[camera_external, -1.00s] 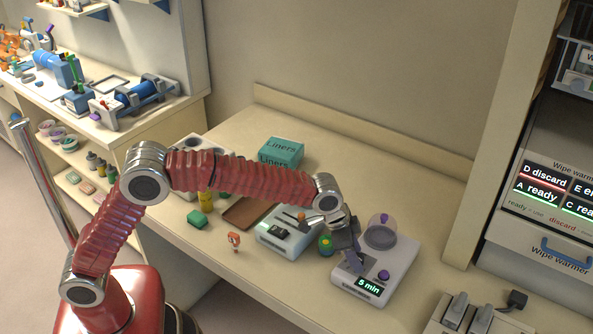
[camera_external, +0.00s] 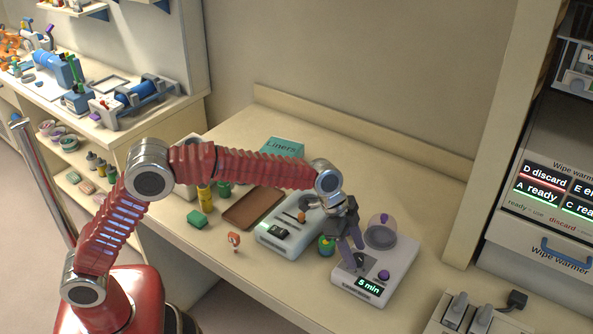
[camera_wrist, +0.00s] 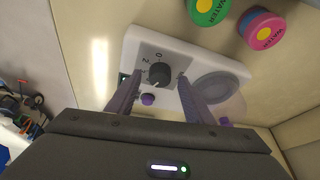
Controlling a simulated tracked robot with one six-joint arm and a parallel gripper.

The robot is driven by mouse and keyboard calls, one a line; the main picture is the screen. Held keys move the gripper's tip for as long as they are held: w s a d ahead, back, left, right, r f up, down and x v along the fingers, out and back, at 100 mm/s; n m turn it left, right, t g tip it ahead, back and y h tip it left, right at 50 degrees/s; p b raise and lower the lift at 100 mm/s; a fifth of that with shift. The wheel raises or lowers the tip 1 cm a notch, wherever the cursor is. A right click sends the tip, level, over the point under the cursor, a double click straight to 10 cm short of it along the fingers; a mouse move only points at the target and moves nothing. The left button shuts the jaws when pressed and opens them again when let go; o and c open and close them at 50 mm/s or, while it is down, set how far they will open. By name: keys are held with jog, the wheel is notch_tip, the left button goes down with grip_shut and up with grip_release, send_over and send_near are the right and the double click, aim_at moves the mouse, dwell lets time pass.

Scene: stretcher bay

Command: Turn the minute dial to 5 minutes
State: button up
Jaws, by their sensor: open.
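The white device (camera_external: 345,283) stands near the right end of the counter, and its display (camera_external: 369,287) reads "5 min". Its black minute dial (camera_wrist: 159,74) sits on a grey plate with printed numbers in the wrist view; I cannot read its pointer surely. My gripper (camera_wrist: 160,77) is open, with one purple-grey finger on each side of the dial and a gap to it. In the external view my gripper (camera_external: 351,250) is above the device, and its fingers partly hide the dial area.
On the device are a purple button (camera_external: 384,275) and a round clear-sided part (camera_external: 381,235). A green-and-yellow water pot (camera_external: 326,246) stands close to its left, beside another white device (camera_external: 285,238). A brown tray (camera_external: 250,209) lies further left.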

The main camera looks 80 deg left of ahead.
jog(key=v, duration=1.3)
jog(key=s+f+n, duration=0.3)
jog(key=s+f, duration=0.1)
jog(key=f, duration=0.1)
jog(key=s+d+n+g+y, duration=0.1)
jog(key=s+n, duration=0.2)
jog(key=s, duration=1.6)
jog(key=shift+s+n+y, duration=0.4)
jog(key=shift+f, duration=0.15)
jog(key=s+d+r+t, duration=0.1)
jog(key=s+d+t, duration=0.1)
jog(key=s, duration=1.4)
jog(key=shift+s+r+t, duration=0.25)
jog(key=shift+r+t, duration=0.05)
